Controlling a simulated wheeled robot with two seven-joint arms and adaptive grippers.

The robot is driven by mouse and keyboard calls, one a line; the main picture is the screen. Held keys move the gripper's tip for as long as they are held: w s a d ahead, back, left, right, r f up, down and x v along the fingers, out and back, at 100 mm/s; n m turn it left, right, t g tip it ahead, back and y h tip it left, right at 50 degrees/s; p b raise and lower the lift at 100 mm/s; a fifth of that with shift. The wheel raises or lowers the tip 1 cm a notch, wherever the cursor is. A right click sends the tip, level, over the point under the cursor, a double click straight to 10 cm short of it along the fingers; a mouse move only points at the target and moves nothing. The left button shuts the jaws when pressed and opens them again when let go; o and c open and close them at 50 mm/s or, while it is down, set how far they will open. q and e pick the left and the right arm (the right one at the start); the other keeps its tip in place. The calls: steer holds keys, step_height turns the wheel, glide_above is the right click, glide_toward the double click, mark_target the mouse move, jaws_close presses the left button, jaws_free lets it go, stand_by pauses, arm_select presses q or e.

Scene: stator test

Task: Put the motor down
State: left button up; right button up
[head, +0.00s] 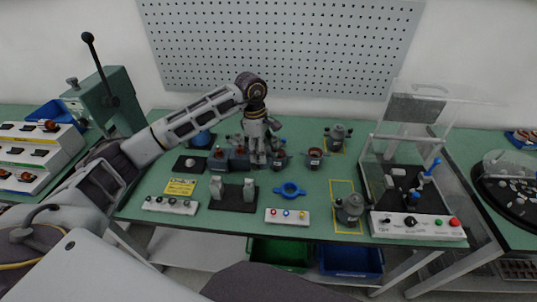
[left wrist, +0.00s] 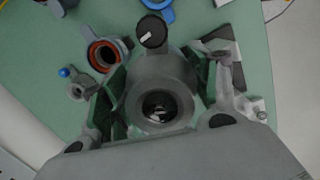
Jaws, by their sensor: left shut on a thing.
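My left gripper (head: 260,158) points down over the middle of the green table. In the left wrist view, its two fingers with green pads (left wrist: 160,88) are shut on a grey round motor (left wrist: 160,105) with a dark hole in its top. A black knob (left wrist: 152,32) with a white mark shows at its far edge. In the head view the fingers mostly hide the held motor, and I cannot tell whether it touches the table. My right gripper is not in view.
Yellow outlined spots hold grey units (head: 338,133), (head: 350,207). A clear-covered test station (head: 410,185) stands at right.

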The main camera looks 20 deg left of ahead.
arm_select(q)
steer(key=shift+w+r, duration=0.15)
steer(key=shift+w, duration=0.2)
glide_above(263, 180)
steer(key=shift+w+f+p, duration=0.15)
steer(key=shift+f+p, duration=0.25)
steer(key=shift+f, duration=2.7)
steer(key=shift+d+f, duration=0.1)
steer(key=shift+f, duration=1.8)
steer(key=shift+f, duration=0.1)
steer(key=o, duration=1.3)
